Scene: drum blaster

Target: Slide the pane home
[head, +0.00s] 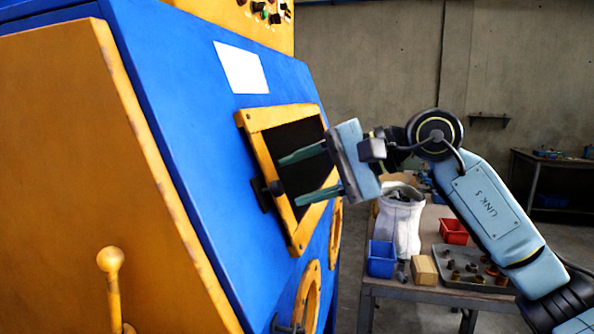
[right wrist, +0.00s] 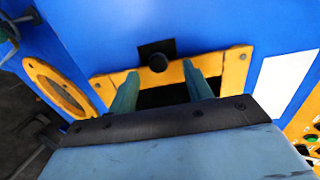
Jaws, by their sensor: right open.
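A yellow-framed window (head: 246,128) with a dark interior is set in the sloping blue face of the machine. A small black plate (head: 261,196) with a round black knob (head: 275,187) sticks out at the frame's left edge; whether it belongs to the pane, I cannot tell. In the right wrist view the knob (right wrist: 158,62) stands at the frame's edge, between the lines of my two fingers. My right gripper (head: 291,181) is open and empty, with its fingertips in front of the window, close to the knob. No contact is visible. My left gripper is out of view.
A yellow lever (head: 111,262) stands at lower left. A round yellow ring (head: 307,300) sits below the window and a white label (head: 241,68) above. A table behind holds a white sack (head: 400,225), blue bin (head: 382,260), red bin (head: 453,231) and parts tray (head: 490,287).

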